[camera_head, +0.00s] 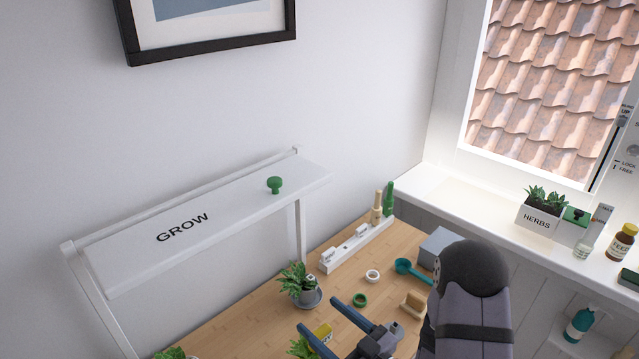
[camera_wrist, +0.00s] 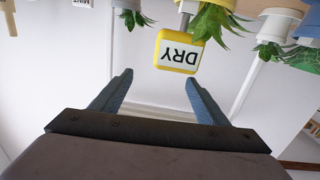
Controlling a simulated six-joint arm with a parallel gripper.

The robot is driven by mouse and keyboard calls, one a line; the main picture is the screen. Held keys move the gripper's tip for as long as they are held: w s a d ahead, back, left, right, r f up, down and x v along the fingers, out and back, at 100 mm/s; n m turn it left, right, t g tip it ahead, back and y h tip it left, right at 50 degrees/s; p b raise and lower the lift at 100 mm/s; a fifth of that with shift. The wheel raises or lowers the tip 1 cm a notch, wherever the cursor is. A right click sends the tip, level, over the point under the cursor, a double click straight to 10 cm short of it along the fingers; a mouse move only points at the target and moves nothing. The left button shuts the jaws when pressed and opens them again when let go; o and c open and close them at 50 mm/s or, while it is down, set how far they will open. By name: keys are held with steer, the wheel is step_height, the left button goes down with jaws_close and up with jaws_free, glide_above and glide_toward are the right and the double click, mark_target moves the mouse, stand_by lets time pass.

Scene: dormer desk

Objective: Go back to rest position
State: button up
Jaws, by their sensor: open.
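My gripper (camera_head: 319,315) is at the bottom middle of the head view, over the wooden desk (camera_head: 232,322). Its two blue fingers are spread apart. In the wrist view my gripper (camera_wrist: 159,78) is open with nothing between the fingers. A yellow-edged tag (camera_wrist: 178,52) marked DRY, upside down in that view, shows just beyond the fingertips, on a grey stem beside green leaves. The yellow tag (camera_head: 322,332) also shows in the head view, partly behind a finger. Whether a finger touches it I cannot tell.
A potted plant (camera_head: 299,284) stands left of my gripper. A white ring (camera_head: 372,276), a green ring (camera_head: 360,300) and a teal scoop (camera_head: 412,270) lie beyond it. A white shelf (camera_head: 125,255) marked GROW is raised at left. Grey box (camera_head: 436,246) stands at right.

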steer(key=w+d+r+m+t+h, duration=0.2)
steer(key=w+d+m+h, duration=0.1)
steer(key=w+d, duration=0.25)
steer(key=s+d+f+m+g+h, duration=0.2)
steer(key=d+f+g+h, duration=0.3)
steer(key=d+f+h, duration=0.15)
steer(key=s+d+r+m+g+h, duration=0.1)
steer(key=s+g, duration=0.8)
steer(key=s, duration=1.2)
steer(key=r+m+h, duration=0.1)
steer(key=m, duration=0.1)
steer(key=shift+s+d+r+m+g, duration=0.15)
steer(key=shift+s+d+m+g, duration=0.05)
steer(key=shift+m+g, duration=0.2)
steer(key=shift+h, duration=0.25)
step_height(320, 180, down, 51)
steer(key=b, duration=5)
steer(key=shift+b, duration=0.4)
steer(key=shift+r, duration=0.1)
